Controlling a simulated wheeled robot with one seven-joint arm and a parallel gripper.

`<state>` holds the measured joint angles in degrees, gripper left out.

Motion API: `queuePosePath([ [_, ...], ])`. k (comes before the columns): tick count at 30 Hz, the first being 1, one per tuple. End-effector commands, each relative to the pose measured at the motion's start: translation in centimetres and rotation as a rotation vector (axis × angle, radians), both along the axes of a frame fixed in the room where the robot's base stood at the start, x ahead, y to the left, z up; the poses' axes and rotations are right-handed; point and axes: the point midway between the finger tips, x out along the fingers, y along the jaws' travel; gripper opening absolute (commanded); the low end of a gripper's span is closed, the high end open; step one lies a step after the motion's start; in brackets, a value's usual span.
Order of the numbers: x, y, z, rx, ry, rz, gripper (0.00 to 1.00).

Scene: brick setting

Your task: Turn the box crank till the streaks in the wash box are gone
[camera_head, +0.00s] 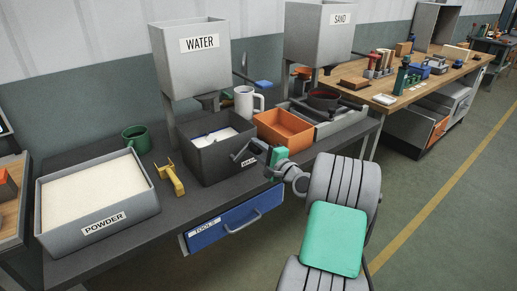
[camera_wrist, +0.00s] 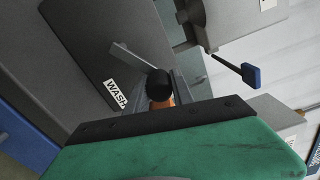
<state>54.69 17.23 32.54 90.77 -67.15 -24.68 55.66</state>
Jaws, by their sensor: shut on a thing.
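The dark grey wash box (camera_head: 213,163) stands under the WATER hopper, its label partly hidden by my gripper in the head view. Its inside shows pale contents (camera_head: 214,136) with a few dark and bluish marks, too small to make out well. My gripper (camera_head: 248,154) is at the box's right front side, shut on the crank. In the wrist view the box wall with the WASH label (camera_wrist: 117,96) is close, and the crank's flat grey arm (camera_wrist: 133,57) and black knob (camera_wrist: 158,84) show beyond the green gripper body. The fingers' contact is largely hidden.
A WATER hopper (camera_head: 190,62) stands above the box. An orange bin (camera_head: 284,130) and white mug (camera_head: 245,101) are close by on the right. A yellow tool (camera_head: 171,180), green mug (camera_head: 136,138) and POWDER tray (camera_head: 96,220) are left. A blue drawer (camera_head: 235,220) is below.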

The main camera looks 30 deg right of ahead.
Motion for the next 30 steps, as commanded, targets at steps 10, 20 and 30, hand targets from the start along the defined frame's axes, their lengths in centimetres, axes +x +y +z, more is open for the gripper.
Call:
queuePosePath([
  [10,-0.1,-0.1,0.1,-0.001,-0.002,-0.001,0.51],
  [20,-1.1,-0.3,0.0,0.000,0.000,-0.005,0.51],
  [30,-7.3,-0.4,0.0,0.001,0.000,-0.003,0.51],
])
